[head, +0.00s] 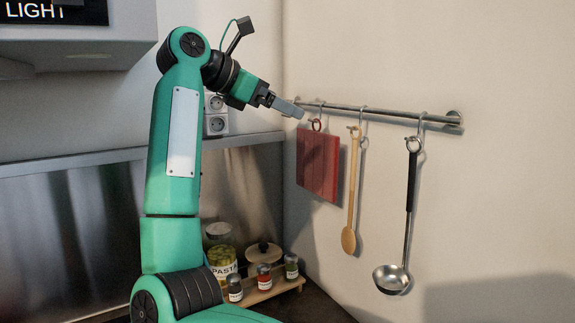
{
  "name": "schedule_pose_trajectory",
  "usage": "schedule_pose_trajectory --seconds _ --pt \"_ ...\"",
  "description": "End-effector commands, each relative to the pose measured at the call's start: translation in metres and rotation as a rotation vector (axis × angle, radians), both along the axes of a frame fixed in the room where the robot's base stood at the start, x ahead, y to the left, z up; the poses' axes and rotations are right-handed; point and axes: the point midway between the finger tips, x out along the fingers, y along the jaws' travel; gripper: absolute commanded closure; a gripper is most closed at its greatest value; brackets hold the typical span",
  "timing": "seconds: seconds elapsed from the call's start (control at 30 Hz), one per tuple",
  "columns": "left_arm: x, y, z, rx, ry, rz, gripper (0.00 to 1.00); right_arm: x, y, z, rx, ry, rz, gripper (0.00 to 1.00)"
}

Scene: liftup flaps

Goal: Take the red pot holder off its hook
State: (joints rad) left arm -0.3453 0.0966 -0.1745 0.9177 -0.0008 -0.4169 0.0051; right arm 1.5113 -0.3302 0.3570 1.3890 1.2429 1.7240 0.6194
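The red pot holder (318,165) hangs flat near the wall on the left part of a metal rail (385,113). My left gripper (299,112) is just left of and slightly above that ring, near the rail's left end. Its grey fingers overlap in this view, so I cannot tell whether they are apart or whether they touch the rail. The pot holder hangs below the gripper. My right gripper is not in view.
A wooden spoon (351,200) and a steel ladle (410,190) hang on hooks to the right. Below stand a pasta jar (222,255) and spice jars on a wooden rack (270,287). A hood (80,45) is at upper left.

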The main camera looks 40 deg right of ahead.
Motion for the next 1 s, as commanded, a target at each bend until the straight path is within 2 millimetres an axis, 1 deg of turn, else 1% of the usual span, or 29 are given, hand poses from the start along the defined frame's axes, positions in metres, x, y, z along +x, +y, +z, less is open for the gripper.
schedule_pose_trajectory --seconds 0.07,0.17,0.4,0.5,0.6,0.77,1.0 --pt "0.001 -0.006 -0.004 -0.006 -0.002 -0.008 0.45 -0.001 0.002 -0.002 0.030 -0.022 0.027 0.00" --pt "0.000 -0.008 -0.003 -0.009 -0.002 -0.012 0.45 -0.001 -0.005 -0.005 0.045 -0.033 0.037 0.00" --pt "-0.006 -0.008 -0.001 -0.009 0.003 -0.012 0.45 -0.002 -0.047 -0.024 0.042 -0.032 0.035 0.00" --pt "-0.009 -0.007 -0.001 -0.009 0.005 -0.012 0.45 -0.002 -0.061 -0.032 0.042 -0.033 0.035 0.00" --pt "-0.010 -0.007 -0.001 -0.008 0.006 -0.013 0.45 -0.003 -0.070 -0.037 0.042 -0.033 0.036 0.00" --pt "-0.012 -0.006 0.000 -0.008 0.008 -0.013 0.45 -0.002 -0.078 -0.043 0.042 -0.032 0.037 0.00" --pt "-0.025 -0.004 0.004 -0.006 0.015 -0.014 0.45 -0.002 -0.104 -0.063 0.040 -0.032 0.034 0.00"
